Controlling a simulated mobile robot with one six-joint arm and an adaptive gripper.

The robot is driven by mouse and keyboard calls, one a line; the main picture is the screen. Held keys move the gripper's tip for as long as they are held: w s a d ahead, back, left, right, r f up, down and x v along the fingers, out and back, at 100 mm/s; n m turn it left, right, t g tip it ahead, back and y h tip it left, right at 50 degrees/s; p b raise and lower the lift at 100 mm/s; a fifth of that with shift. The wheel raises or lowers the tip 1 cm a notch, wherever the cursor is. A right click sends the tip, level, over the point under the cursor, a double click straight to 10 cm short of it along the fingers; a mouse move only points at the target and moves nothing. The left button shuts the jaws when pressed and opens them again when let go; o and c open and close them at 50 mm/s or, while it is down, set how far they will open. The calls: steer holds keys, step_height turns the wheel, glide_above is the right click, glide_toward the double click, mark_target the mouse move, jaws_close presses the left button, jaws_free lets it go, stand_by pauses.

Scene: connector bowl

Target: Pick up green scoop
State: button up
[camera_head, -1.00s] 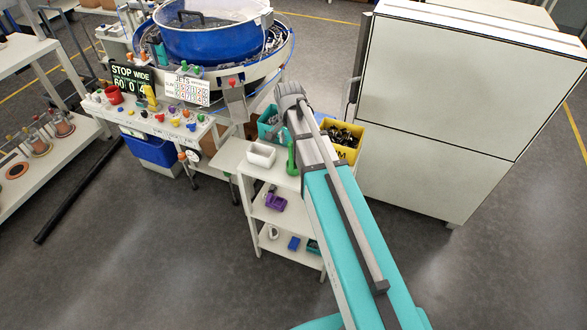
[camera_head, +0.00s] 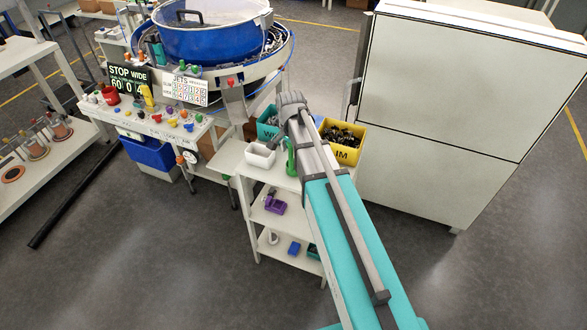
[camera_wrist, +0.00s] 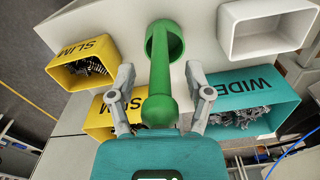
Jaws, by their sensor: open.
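The green scoop (camera_wrist: 160,72) stands out in the wrist view, with its round open cup at the top and its handle running down toward my palm. My gripper (camera_wrist: 159,72) is open, with one finger on each side of the scoop's handle and visible gaps between. The handle's rounded end is near the palm. In the head view, the green scoop (camera_head: 291,158) shows beside my arm on the white shelf unit's top, partly hidden.
A teal WIDE bin (camera_wrist: 250,84) is right of the scoop. Yellow SLIM bins (camera_wrist: 85,47) are left, both holding dark connectors. An empty white bin (camera_wrist: 262,32) stands at upper right. The white shelf unit (camera_head: 235,160) stands near a tall white cabinet (camera_head: 440,80).

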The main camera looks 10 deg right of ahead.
jaws_close()
stand_by(0.4)
steer(key=shift+r, duration=0.15)
step_height(320, 180, up, 3)
steer(key=p, duration=0.3)
steer(key=s+r+p, duration=0.9)
steer(key=s+p, duration=0.1)
steer(key=s, duration=0.4)
steer(key=shift+a+r, duration=0.35)
stand_by(0.4)
